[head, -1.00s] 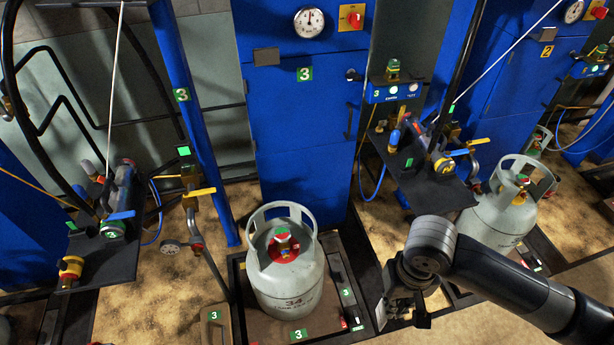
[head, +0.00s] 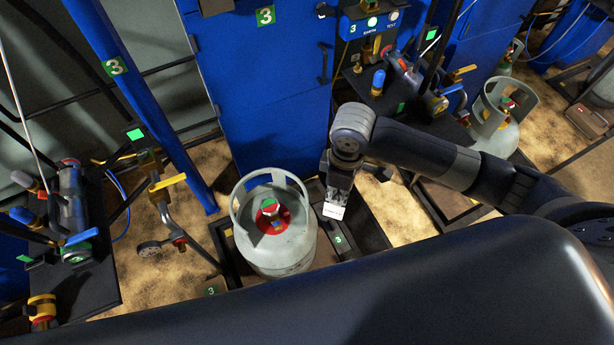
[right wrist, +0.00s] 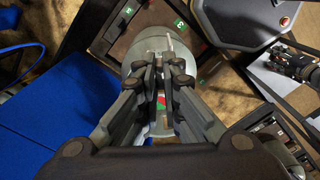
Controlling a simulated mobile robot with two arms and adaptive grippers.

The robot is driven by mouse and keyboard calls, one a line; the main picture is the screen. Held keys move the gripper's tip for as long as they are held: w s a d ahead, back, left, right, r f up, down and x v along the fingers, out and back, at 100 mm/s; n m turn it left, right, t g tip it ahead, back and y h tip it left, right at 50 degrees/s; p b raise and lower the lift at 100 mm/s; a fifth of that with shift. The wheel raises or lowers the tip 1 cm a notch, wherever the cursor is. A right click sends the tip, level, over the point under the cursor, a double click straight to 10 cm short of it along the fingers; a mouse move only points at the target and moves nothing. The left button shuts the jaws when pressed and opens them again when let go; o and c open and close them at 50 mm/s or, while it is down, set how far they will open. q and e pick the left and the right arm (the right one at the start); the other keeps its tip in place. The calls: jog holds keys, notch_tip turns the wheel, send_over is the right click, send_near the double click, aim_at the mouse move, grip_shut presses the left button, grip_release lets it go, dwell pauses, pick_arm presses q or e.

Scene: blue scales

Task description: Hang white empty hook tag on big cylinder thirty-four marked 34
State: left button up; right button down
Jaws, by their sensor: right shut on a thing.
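The big grey cylinder (head: 283,252) stands upright on the platform, with a collar handle around its red and green valve top. Its number does not show now; the front is partly hidden by a large dark shape. My right gripper (head: 338,190) is just right of the cylinder's collar, pointing down. It is shut on the white hook tag (head: 334,211), which hangs below the fingertips, apart from the collar in the picture. In the right wrist view, the fingers (right wrist: 160,72) lie in front of the cylinder (right wrist: 147,47).
A blue cabinet (head: 262,100) stands behind the cylinder. A valve stand (head: 155,180) is at left, a blue control box (head: 372,25) at upper right. Another grey cylinder (head: 494,130) stands at right. The dark shape fills the bottom of the head view.

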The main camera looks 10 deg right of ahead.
pick_arm(q)
jog(key=shift+w+a+f+b, duration=0.2)
jog(key=shift+w+f+b, duration=0.2)
jog(key=shift+f+b, duration=0.25)
jog(key=shift+w+a+f+b, duration=0.2)
jog(key=shift+w+f+b, duration=0.15)
jog(key=shift+f+b, duration=0.25)
pick_arm(e)
jog(key=w+a+f+n, duration=0.2)
jog(key=w+n, duration=0.3)
jog(key=n, duration=0.6)
jog(key=w+a+f+n, duration=0.3)
jog(key=w+f+n, duration=0.2)
jog(key=n, duration=0.6)
jog(key=shift+f+n, duration=0.3)
jog(key=shift+n, duration=0.1)
pick_arm(q)
jog(key=shift+r, duration=0.15)
pick_arm(e)
jog(key=shift+f+b, duration=0.95)
jog(key=shift+f, duration=1.35)
pick_arm(q)
notch_tip(320, 180, down, 2)
jog(key=shift+w+f, duration=0.1)
jog(key=shift+f, duration=0.05)
